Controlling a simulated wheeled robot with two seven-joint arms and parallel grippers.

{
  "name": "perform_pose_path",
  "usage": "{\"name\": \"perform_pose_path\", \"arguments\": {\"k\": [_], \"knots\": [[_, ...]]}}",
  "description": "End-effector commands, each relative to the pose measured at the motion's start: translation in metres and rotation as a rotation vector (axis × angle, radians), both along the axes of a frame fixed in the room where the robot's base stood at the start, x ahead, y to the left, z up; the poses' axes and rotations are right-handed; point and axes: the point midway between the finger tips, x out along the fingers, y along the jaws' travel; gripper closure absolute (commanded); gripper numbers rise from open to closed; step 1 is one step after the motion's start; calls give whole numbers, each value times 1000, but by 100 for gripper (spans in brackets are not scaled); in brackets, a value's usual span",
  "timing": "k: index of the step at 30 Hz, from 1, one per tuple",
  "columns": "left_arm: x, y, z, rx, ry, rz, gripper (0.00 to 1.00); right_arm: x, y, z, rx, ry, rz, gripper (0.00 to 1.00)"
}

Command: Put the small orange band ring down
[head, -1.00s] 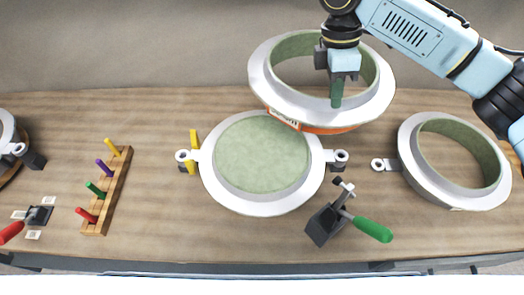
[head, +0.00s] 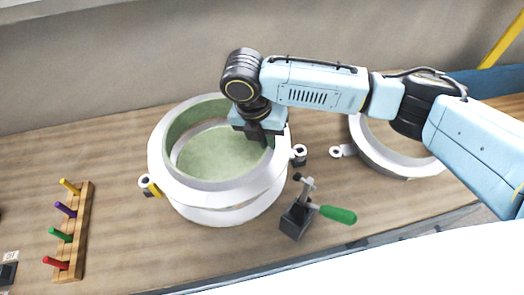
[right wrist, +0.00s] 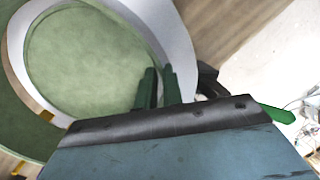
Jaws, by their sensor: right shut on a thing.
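The ring (head: 162,160), white-flanged with a green inner wall, is over the round green-floored mould base (head: 215,216). Its orange band is hidden in the head view; a small orange patch shows in the right wrist view (right wrist: 46,115). My right gripper (head: 268,138) is shut on the ring's wall at its right side. Its green fingers also show in the right wrist view (right wrist: 158,90). The ring looks level and close above or on the base; I cannot tell whether they touch. The base's green floor shows through the ring. My left gripper is not in view.
A toggle clamp with a green handle (head: 338,214) stands in front, right of the base. Another white ring (head: 375,160) lies at the right, partly behind my arm. A wooden rack (head: 72,245) with coloured pegs is at the left. The table between rack and base is clear.

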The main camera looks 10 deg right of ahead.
Motion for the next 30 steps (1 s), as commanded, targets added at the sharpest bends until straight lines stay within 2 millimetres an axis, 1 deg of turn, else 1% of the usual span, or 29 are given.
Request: {"name": "perform_pose_path", "arguments": {"k": [6, 9, 12, 23, 24, 27, 29, 30], "knots": [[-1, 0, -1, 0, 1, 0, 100, 1, 1, -31, 3, -2, -2, 100], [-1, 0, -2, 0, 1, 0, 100, 0, 1, -43, 3, -2, -2, 100], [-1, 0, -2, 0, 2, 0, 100, 1, 1, -48, 2, -4, -1, 100], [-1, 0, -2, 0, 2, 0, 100, 1, 1, -50, 4, -4, -1, 100], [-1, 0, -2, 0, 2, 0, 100, 0, 0, -52, 1, -1, -1, 90], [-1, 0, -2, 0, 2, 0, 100, 0, 0, -52, 1, -1, -1, 77], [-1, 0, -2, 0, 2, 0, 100, 0, 0, -52, 1, -1, -1, 70], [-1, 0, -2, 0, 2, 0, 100, 0, 0, -52, 0, 0, -1, 70]]}}
